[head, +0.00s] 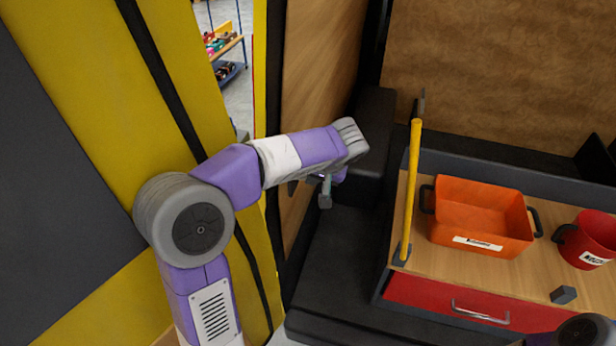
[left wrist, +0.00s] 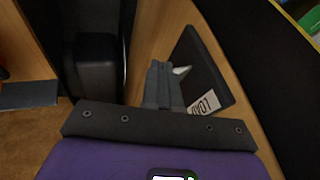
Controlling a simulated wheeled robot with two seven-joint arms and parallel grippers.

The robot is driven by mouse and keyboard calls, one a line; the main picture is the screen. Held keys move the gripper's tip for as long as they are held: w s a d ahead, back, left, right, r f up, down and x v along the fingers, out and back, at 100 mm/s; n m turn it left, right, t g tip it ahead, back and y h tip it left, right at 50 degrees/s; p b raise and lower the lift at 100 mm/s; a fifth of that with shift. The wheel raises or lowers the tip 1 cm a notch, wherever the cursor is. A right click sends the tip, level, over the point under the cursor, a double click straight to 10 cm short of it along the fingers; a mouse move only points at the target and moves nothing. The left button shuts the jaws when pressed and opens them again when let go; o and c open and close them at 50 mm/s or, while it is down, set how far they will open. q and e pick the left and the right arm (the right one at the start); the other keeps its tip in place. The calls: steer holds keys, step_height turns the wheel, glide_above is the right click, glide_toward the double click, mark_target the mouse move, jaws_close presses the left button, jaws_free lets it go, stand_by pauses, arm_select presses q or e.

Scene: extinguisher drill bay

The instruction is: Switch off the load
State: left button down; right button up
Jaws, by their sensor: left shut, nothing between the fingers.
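The load switch is a black panel (left wrist: 207,75) on a wooden wall in the left wrist view, with a white label reading LOAD (left wrist: 203,104), seen upside down. A small pale piece (left wrist: 181,70), perhaps the switch lever, shows right beside my fingertips; I cannot tell whether they touch. My left gripper (left wrist: 160,85) is shut and empty in front of the panel. In the head view my left gripper (head: 325,190) is near the wooden side wall, partly under my wrist, and the panel is mostly hidden there. My right gripper is out of view.
A black box-like block (head: 373,135) stands just right of my left wrist. On the wooden counter (head: 420,275) are a yellow upright bar (head: 412,185), an orange bin (head: 480,215) and a red bucket (head: 588,240). A red drawer (head: 430,297) is below.

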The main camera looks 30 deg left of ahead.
arm_select(q)
steer(key=shift+s+a+f, duration=0.2)
steer(key=shift+a+f, duration=0.1)
steer(key=shift+a, duration=0.35)
steer(key=f+y+b, duration=0.1)
steer(key=b, duration=0.2)
steer(key=shift+a+f+m+y, duration=0.1)
steer(key=shift+f+m+y, duration=0.1)
steer(key=shift+m+y, duration=0.15)
steer(key=shift+y, duration=0.35)
steer(key=shift+b, duration=0.55)
steer(key=shift+s+a+g, duration=0.1)
steer(key=shift+g, duration=0.2)
steer(key=shift+r, duration=0.15)
